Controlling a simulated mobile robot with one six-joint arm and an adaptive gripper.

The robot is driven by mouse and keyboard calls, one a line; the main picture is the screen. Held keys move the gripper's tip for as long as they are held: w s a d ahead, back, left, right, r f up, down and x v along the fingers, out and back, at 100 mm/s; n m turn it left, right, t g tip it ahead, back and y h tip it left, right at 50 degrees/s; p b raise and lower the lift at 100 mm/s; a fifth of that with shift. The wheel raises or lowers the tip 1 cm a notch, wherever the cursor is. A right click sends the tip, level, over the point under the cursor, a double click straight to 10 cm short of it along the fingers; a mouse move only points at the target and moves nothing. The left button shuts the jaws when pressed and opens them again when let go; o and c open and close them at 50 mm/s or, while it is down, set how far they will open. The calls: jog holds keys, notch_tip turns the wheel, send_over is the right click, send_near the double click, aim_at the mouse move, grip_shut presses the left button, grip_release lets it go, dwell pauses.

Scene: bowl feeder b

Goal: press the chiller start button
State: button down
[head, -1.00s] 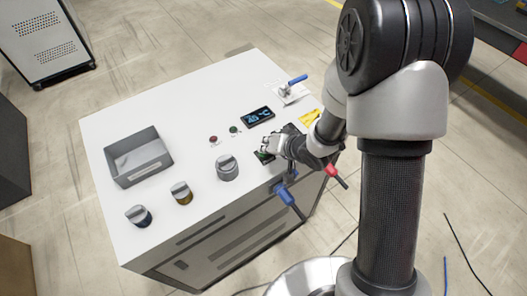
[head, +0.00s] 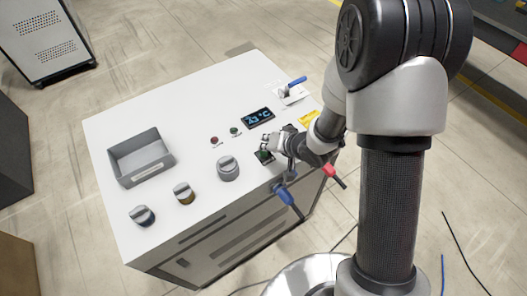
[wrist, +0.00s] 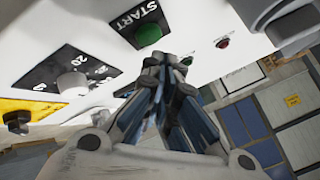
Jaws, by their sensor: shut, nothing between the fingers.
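The start button (wrist: 149,35) is a round green button on a black plate marked START in the wrist view. In the head view the black plate with green on it (head: 265,157) lies on the white cabinet top, just in front of my gripper's tips. My gripper (head: 267,141) is shut and empty, low over the cabinet top. In the wrist view its closed fingertips (wrist: 168,62) appear just below the green button. A small gap shows in the picture between tips and button, but I cannot tell their height above the panel.
The white cabinet (head: 120,220) carries a grey tray (head: 160,172), several knobs, small red (head: 214,140) and green lights, a display (head: 258,118) and a blue-handled valve (head: 291,86). A dial knob (wrist: 72,82) is left of my fingers in the wrist view. Blue and red handles hang at the front edge.

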jog(key=shift+r+p, duration=2.25)
jog(key=shift+r, duration=0.15)
jog(key=s+d+r+h+b, duration=0.1)
jog(key=s+d+r+h, duration=0.15)
jog(key=d+r, duration=0.45)
jog(key=s+d+r+h+b, duration=0.2)
jog(key=d+r+h, duration=0.2)
jog(key=d+r, duration=0.25)
jog(key=s+r+g+b, duration=0.1)
jog(key=s+r, duration=0.2)
jog(key=s, duration=0.8)
jog(key=s+r+n+g+b, duration=0.1)
jog(key=s+r, duration=0.1)
jog(key=s, duration=0.8)
jog(key=shift+s+r, duration=0.35)
jog(key=shift+r, duration=0.05)
